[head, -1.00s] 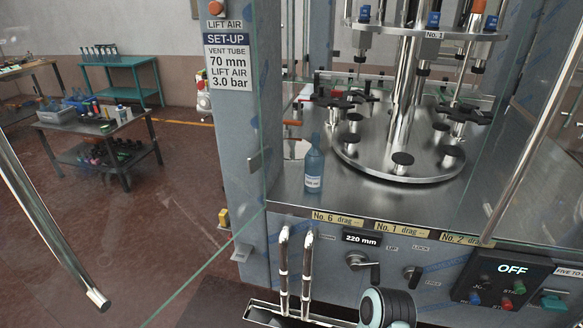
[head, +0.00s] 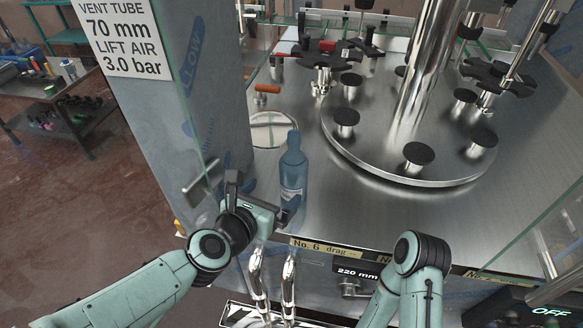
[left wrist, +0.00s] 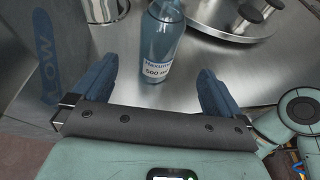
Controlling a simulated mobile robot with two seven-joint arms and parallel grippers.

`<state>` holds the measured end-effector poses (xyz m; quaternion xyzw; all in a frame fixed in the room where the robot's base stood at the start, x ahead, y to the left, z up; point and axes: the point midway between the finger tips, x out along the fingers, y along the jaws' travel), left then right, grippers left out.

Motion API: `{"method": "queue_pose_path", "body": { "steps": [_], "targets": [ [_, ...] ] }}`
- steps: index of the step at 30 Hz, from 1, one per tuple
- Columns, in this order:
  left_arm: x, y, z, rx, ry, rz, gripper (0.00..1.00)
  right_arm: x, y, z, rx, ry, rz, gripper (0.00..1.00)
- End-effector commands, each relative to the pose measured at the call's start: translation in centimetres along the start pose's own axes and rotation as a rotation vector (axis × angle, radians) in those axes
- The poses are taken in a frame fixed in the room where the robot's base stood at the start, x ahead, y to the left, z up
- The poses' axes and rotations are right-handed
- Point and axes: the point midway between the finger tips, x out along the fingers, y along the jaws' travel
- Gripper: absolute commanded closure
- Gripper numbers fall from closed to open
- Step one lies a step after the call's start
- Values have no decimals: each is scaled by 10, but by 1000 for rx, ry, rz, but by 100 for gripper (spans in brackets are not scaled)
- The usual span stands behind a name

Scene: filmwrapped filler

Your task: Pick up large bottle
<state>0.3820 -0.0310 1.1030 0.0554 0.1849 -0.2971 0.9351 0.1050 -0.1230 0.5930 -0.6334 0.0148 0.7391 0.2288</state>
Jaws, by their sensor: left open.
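A large blue bottle (head: 293,178) with a white label stands upright on the steel deck of the machine, near its front left corner. It also shows in the left wrist view (left wrist: 163,40), where its label reads 500 ml. My left gripper (head: 262,192) is just to the left of and in front of the bottle. In the left wrist view its two blue fingers (left wrist: 157,85) are spread wide, with the bottle ahead of and partly between them, and nothing is gripped. A part of my right arm shows at the lower right of the head view, but its gripper cannot be made out.
A round steel turntable (head: 395,165) with several black-topped pedestals stands right of the bottle. A blue-grey machine post (head: 185,100) rises at the left, with a glass panel edge near it. Shiny vertical handles (head: 288,285) stand below the deck's front edge. Deck around the bottle is mostly bare.

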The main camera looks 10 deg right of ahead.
Motion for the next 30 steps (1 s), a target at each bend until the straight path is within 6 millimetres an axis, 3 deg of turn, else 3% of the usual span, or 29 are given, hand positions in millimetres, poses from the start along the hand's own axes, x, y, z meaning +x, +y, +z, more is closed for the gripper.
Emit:
{"method": "queue_pose_path", "body": {
  "steps": [3,9,17,24,30],
  "targets": [
    [27,0,-5,1,7,0,0,7,3,2,2,-5,1,45],
    [60,1,-3,4,5,2,0,10,5,2,2,-5,2,45],
    [79,1,0,6,5,2,0,8,4,2,2,-4,2,45],
    [114,2,4,6,5,2,0,3,2,0,1,-1,1,45],
    [121,2,4,5,4,2,0,3,2,0,1,-1,1,45]
  ]
}}
